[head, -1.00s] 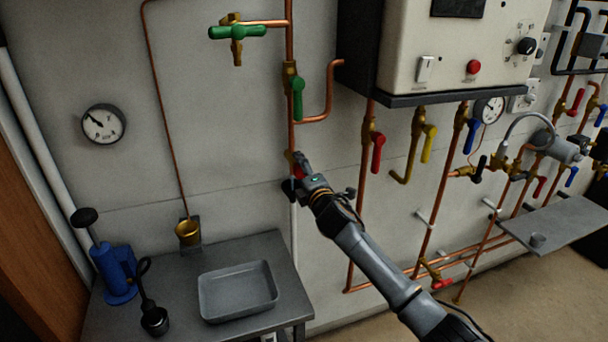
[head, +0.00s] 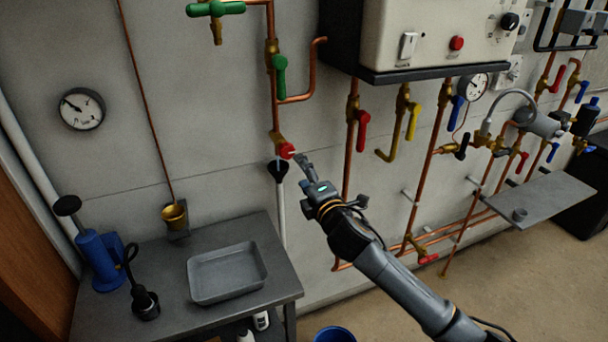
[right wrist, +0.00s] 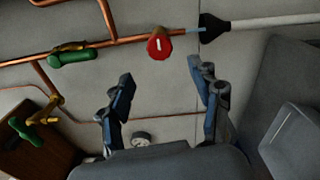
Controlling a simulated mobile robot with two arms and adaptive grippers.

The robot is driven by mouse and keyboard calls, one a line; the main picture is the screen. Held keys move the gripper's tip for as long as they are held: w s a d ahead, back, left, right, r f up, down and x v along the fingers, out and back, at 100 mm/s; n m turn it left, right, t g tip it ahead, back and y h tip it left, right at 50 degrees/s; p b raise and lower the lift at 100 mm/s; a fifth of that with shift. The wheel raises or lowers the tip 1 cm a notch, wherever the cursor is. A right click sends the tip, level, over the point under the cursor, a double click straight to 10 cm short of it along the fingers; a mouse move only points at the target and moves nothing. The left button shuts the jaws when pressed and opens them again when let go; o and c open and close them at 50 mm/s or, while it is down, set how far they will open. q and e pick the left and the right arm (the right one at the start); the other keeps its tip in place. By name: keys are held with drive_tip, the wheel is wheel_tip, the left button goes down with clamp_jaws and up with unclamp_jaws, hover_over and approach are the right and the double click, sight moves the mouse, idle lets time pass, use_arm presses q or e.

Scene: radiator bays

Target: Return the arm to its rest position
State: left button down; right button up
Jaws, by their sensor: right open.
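My right gripper (head: 303,163) is in front of the wall in the head view, just right of the red round knob (head: 286,150) on the copper pipe. In the right wrist view its two fingers (right wrist: 160,78) are spread with nothing between them. The red knob (right wrist: 159,46) shows beyond the fingertips, apart from them. Beside the knob a black funnel (head: 278,170) tops a white drain pipe; a short pale blue streak (right wrist: 195,30) shows between knob and funnel in the right wrist view. My left gripper is not in view.
A grey bench (head: 285,270) holds a tray (head: 205,292) and a blue pump (head: 98,262). Green-handled valves (head: 280,78) are above the knob. A boiler (head: 425,38) with several coloured valve handles and a wall shelf (head: 548,204) are to the right. A blue bucket (head: 334,335) stands below.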

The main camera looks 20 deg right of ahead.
idle(0.3)
